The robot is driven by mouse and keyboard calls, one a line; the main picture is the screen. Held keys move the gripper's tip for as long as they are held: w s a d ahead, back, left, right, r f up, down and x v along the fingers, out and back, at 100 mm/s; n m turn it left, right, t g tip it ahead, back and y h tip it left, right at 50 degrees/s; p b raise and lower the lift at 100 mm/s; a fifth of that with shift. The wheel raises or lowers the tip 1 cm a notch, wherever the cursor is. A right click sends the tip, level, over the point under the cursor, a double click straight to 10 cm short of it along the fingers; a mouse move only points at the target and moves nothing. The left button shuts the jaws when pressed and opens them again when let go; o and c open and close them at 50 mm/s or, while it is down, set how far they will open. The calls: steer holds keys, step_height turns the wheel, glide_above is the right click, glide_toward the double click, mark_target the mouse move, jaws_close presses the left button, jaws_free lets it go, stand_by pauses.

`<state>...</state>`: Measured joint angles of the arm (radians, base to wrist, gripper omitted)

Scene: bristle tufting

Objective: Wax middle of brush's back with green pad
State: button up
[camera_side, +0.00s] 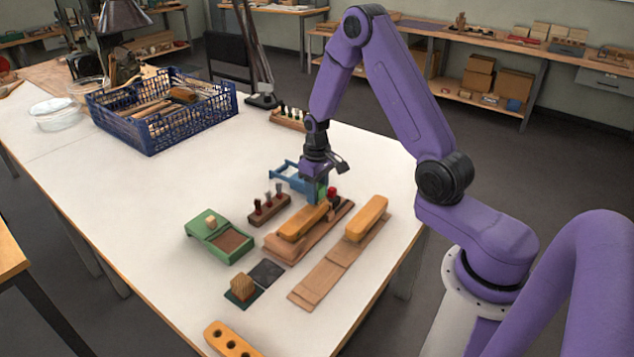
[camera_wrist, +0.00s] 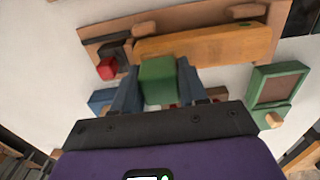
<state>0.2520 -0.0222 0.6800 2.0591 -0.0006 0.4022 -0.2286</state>
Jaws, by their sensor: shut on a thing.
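My gripper (camera_side: 318,193) is shut on a green pad (camera_wrist: 158,80), held between its blue fingers in the wrist view. In the side view only a sliver of the pad shows. The orange-brown wooden brush (camera_side: 301,222) lies back up in a wooden holder (camera_side: 278,247) with a red knob (camera_side: 332,191) at its far end. In the wrist view the brush (camera_wrist: 215,44) runs across the top, and the pad overlaps its lower edge left of its middle. The pad is near the brush's far end in the side view. I cannot tell whether they touch.
A second wooden brush (camera_side: 367,217) lies on boards to the right. A green box (camera_side: 218,237), a small rack of tools (camera_side: 268,208) and a blue frame (camera_side: 287,173) stand nearby. A blue crate (camera_side: 163,111) is at the back left. The table's left middle is clear.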

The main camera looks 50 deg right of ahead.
mark_target(294, 224)
steer(key=shift+f, duration=0.75)
steer(key=shift+a, duration=5)
steer(key=shift+d, duration=5)
steer(key=shift+d+r, duration=0.1)
steer(key=shift+r, duration=4)
